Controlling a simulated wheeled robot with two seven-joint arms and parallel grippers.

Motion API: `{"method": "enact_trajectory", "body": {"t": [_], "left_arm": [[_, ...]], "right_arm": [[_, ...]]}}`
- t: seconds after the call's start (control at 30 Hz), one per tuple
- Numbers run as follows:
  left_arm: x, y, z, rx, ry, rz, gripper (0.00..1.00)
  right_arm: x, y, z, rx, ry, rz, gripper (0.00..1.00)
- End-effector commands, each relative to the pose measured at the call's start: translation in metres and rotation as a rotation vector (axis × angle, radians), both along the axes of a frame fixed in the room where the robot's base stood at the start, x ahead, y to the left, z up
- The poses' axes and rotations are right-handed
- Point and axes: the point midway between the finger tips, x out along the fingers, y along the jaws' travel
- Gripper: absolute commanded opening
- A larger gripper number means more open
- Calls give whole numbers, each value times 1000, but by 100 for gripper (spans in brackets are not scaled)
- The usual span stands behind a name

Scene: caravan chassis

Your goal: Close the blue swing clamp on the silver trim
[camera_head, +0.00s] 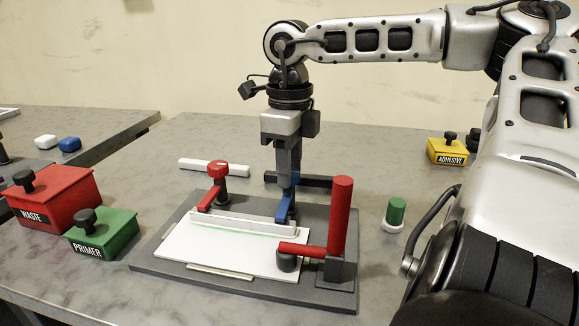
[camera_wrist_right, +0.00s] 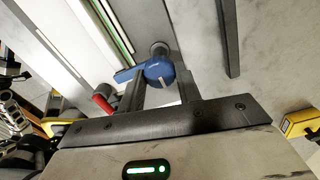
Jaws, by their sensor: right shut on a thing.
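The blue swing clamp (camera_head: 286,207) stands at the back edge of the grey fixture plate, beside the silver trim. The wrist view shows its round blue head (camera_wrist_right: 159,69) and its blue arm (camera_wrist_right: 128,74) pointing left. My right gripper (camera_head: 287,188) comes down from above and is shut on the blue clamp, its two fingers on either side of the head. The silver trim (camera_head: 240,226) is a long pale strip standing on the white panel (camera_head: 220,249), with a green line along its front. I cannot tell whether the blue arm touches the trim. My left gripper is not in view.
A red clamp (camera_head: 212,193) stands at the fixture's back left. A red clamp with a tall post (camera_head: 341,215) stands at the right. Red waste (camera_head: 65,192) and green primer (camera_head: 104,233) boxes sit left, a yellow adhesive box (camera_head: 447,150) back right, and a green-capped bottle (camera_head: 395,213) right.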

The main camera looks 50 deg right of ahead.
Motion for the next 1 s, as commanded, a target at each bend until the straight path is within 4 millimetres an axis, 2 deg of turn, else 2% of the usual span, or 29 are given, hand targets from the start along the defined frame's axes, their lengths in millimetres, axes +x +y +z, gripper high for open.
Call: {"method": "enact_trajectory", "body": {"t": [0.6, 0.63, 0.7, 1.0], "left_arm": [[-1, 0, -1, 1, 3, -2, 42], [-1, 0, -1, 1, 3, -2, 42], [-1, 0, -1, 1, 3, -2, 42], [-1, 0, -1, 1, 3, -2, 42]], "right_arm": [[0, -1, 2, -4, -2, -48, 0], [0, -1, 2, -4, -2, -48, 36], [0, -1, 2, -4, -2, -48, 56], [0, 0, 2, -2, -1, -44, 56]]}}
